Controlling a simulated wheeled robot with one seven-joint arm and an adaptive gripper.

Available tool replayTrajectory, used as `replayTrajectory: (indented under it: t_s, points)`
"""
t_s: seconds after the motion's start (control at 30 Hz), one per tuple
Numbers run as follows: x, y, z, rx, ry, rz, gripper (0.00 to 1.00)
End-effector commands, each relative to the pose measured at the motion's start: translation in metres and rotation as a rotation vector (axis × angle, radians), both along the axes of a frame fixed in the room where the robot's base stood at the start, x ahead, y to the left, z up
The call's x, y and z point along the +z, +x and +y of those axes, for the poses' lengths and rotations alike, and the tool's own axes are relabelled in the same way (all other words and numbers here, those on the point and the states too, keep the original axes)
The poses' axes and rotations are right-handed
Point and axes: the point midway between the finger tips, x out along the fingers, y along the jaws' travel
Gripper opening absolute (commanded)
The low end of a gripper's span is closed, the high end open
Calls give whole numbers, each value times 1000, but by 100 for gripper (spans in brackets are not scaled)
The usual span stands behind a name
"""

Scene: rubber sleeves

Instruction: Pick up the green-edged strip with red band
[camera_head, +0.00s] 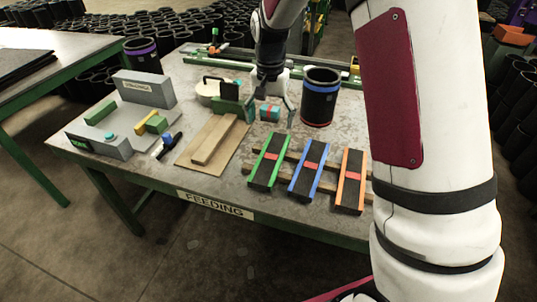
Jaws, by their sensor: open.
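The green-edged strip with a red band (267,169) lies on the wooden slats on the table, leftmost of three black strips. Its red band crosses near its middle. My gripper (272,118) points down above the table behind the strips, apart from the green-edged strip. Its fingers are spread open. A small teal block with a red band (270,113) shows between the fingers; I cannot tell whether they touch it.
A blue-edged strip (310,168) and an orange-edged strip (349,180) lie to the right. A black sleeve with blue and red bands (320,97) stands right of my gripper. A wooden board (213,140) and grey fixture (145,90) are left. The table (315,215) is bare at its front edge.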

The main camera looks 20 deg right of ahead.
Motion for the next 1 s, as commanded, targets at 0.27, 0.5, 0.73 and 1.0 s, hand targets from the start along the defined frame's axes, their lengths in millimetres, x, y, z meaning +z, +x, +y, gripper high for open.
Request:
replayTrajectory:
  t_s: [0.27, 0.5, 0.73, 1.0]
  points:
    - [-48, -1, 0, -2, 0, 7, 82]
    - [-80, -1, 0, -2, 0, 5, 82]
    - [-97, -1, -3, -2, 0, 6, 82]
    - [-132, 1, -5, -1, 0, 4, 82]
